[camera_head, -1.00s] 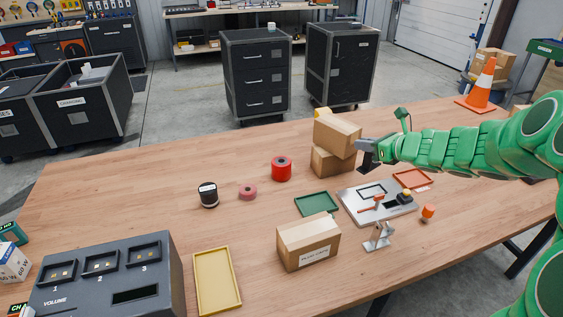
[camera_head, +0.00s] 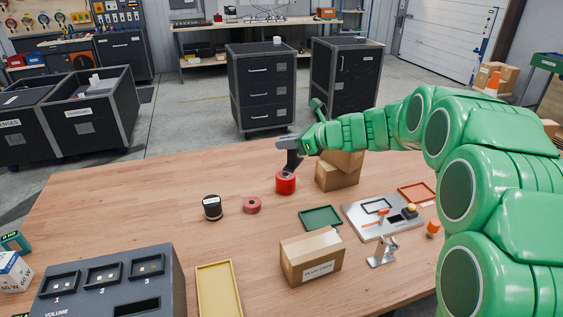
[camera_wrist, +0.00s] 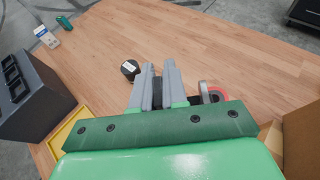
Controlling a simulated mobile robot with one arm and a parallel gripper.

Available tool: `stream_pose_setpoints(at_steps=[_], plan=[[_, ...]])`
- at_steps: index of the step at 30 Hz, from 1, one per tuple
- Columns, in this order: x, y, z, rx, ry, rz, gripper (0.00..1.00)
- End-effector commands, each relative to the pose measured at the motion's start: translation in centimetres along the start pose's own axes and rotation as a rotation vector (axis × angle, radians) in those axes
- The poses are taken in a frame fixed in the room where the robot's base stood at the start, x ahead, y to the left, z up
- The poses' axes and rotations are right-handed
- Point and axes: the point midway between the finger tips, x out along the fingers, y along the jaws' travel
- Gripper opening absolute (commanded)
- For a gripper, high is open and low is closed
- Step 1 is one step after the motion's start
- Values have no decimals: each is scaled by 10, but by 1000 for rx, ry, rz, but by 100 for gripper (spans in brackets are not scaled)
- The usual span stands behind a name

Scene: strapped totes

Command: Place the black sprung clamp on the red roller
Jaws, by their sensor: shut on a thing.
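The red roller (camera_head: 286,184) stands upright on the wooden table in the head view. My gripper (camera_head: 288,148) is just above it and partly overlaps its upper edge; I cannot tell whether they touch. In the wrist view my gripper (camera_wrist: 159,72) has its grey fingers close together, shut on a dark piece (camera_wrist: 158,84) that I take for the black sprung clamp. The clamp is mostly hidden by the fingers. The red roller shows in part at the right of the fingers (camera_wrist: 217,93) in the wrist view.
A pink roll (camera_head: 251,205) and a black can (camera_head: 212,208) stand left of the roller. Cardboard boxes (camera_head: 337,176) stand close behind my wrist at the right. A green tray (camera_head: 320,218) lies nearer. The table's back left is clear.

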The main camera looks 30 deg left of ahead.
Motion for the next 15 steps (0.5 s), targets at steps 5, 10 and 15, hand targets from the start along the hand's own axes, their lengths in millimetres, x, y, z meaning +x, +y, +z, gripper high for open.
stream_pose_setpoints(at_steps=[5, 10, 15], plan=[[16, -17, -6, 3, 0, 0, 0], [29, -31, -8, 0, 1, 0, 0], [42, -47, -12, 2, 0, -1, 0]])
